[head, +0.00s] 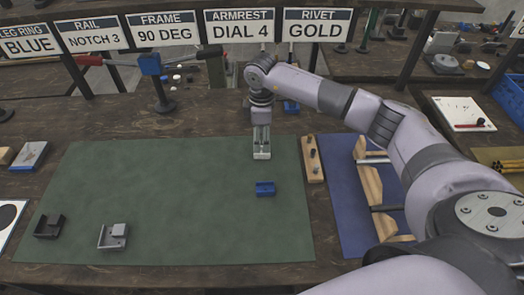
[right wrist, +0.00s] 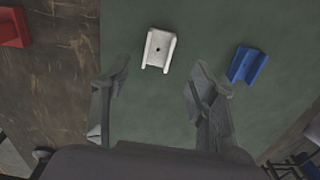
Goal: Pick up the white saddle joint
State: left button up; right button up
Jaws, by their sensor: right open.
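The white saddle joint (right wrist: 159,48) lies on the green mat, a small U-shaped block with a dark hole in its middle. In the head view the white joint (head: 262,155) shows low at the tips of my right gripper (head: 262,138), which partly hides it. In the right wrist view my right gripper (right wrist: 165,82) is open and empty. The joint lies past its fingertips, in line with the gap between them, and looks apart from both fingers. Height above the mat is hard to tell. My left gripper is not in view.
A blue joint (head: 265,188) lies close by, nearer the front. A black joint (head: 48,226) and a grey one (head: 113,236) lie at the mat's front left. A wooden peg block (head: 313,158) stands right of the gripper. The middle of the green mat (head: 180,185) is clear.

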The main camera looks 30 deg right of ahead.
jog(key=shift+w+d+f+p, duration=0.1)
jog(key=shift+f+p, duration=0.7)
jog(key=shift+f, duration=1.95)
jog(key=shift+c, duration=0.3)
jog(key=shift+r, duration=0.1)
jog(key=c, duration=1)
